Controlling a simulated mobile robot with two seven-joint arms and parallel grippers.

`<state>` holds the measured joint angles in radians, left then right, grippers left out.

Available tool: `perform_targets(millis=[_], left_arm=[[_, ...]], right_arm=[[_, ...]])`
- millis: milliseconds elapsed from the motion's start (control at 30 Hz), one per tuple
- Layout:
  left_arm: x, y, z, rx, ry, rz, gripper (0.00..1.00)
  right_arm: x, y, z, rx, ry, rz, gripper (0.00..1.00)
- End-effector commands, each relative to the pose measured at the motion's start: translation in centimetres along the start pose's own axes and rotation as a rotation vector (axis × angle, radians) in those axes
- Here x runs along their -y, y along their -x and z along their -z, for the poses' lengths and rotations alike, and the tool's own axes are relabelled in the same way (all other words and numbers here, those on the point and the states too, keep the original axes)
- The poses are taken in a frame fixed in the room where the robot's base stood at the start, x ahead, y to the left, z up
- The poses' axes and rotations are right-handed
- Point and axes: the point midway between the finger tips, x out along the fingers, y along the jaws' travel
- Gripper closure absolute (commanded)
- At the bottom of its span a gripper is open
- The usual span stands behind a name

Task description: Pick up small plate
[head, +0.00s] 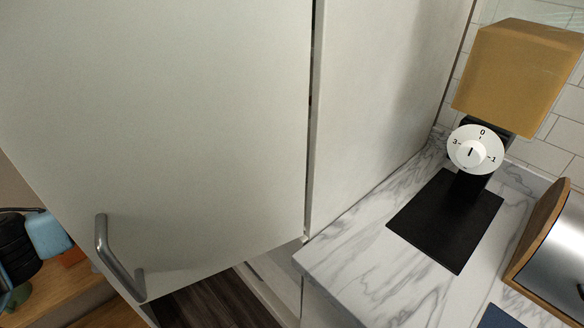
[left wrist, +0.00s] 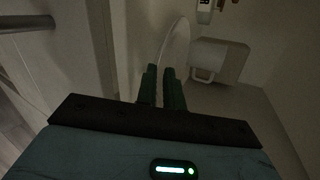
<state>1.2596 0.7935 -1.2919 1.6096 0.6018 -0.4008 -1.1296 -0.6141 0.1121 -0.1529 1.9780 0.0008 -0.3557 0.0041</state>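The small plate (left wrist: 179,45) shows in the left wrist view as a thin pale disc, seen nearly edge-on and standing upright. My left gripper (left wrist: 161,72) has its two green fingers close together, with the plate's near rim between the tips; it looks shut on the plate. The exact contact is dim and hard to see. The head view shows neither the plate nor my left gripper; the large white cabinet door (head: 170,120) fills much of that view. My right gripper is in neither view.
In the left wrist view, a pale vessel with a handle (left wrist: 217,62) stands just right of the plate. In the head view, the door's metal handle (head: 112,262) sticks out. The marble counter (head: 365,262) holds a dial appliance (head: 475,150) and a wood-sided metal box (head: 550,245).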

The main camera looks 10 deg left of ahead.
Motion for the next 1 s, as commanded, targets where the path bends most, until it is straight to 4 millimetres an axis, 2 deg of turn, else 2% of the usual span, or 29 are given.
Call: perform_targets(millis=[167,367,467,1000], left_arm=[[-0.1,-1.12,0.05,-0.001,0.0,-0.001,0.91],[-0.05,-1.11,0.03,0.0,0.0,-0.001,0.91],[-0.05,-1.1,0.03,0.0,0.0,-0.001,1.0],[0.4,-0.93,-0.08,0.0,0.0,0.003,1.0]], right_arm=[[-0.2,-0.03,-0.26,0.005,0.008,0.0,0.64],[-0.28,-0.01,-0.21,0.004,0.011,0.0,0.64],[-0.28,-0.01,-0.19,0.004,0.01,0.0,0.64],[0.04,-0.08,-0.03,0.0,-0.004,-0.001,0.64]])
